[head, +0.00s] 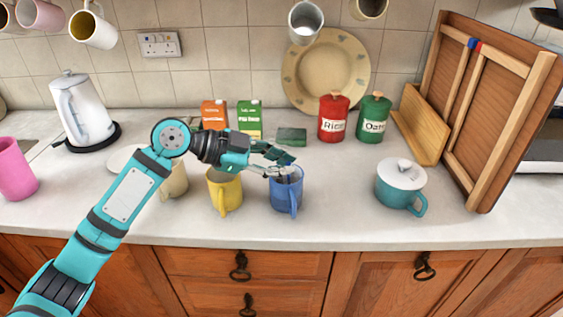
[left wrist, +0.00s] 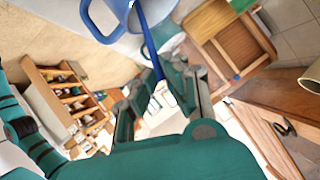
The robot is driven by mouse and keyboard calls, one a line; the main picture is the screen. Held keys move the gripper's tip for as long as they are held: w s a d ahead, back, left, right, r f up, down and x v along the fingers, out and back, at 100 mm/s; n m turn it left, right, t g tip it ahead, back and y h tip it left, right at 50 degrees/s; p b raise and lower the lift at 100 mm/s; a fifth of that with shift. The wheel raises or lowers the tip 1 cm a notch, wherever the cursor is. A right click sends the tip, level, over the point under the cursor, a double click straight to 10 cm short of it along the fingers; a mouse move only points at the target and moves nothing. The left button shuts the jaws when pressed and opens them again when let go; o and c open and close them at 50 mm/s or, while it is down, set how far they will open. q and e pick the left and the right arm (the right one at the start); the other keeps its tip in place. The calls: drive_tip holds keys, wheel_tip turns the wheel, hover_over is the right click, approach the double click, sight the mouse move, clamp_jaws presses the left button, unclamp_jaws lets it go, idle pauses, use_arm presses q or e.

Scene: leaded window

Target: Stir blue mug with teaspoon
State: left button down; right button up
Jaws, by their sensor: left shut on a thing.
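The blue mug (head: 286,193) stands upright on the counter, its handle facing the front edge. My left gripper (head: 287,166) is over its rim, coming in from the left. In the left wrist view the mug (left wrist: 121,10) is at the top, partly cut off. A thin dark-blue handle, seemingly the teaspoon's (left wrist: 149,47), runs from the mug to my left gripper (left wrist: 163,90), which is shut on it. The spoon's bowl end is hidden, seemingly inside the mug. My right gripper is not in view.
A yellow mug (head: 224,193) stands close left of the blue mug, with a cream mug (head: 173,180) beyond. A teal lidded pot (head: 400,187) is at the right. Red (head: 333,118) and green (head: 373,119) canisters stand behind. The counter between blue mug and pot is clear.

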use_arm(q)
wheel_tip(320, 180, up, 8)
drive_tip(key=s+p, duration=0.3)
drive_tip(key=p, duration=0.2)
idle(0.6)
drive_tip(key=shift+p, duration=0.3)
idle(0.6)
wheel_tip(320, 180, up, 5)
drive_tip(key=p, duration=0.3)
drive_tip(key=shift+f+p, duration=0.1)
drive_tip(key=shift+p, duration=0.2)
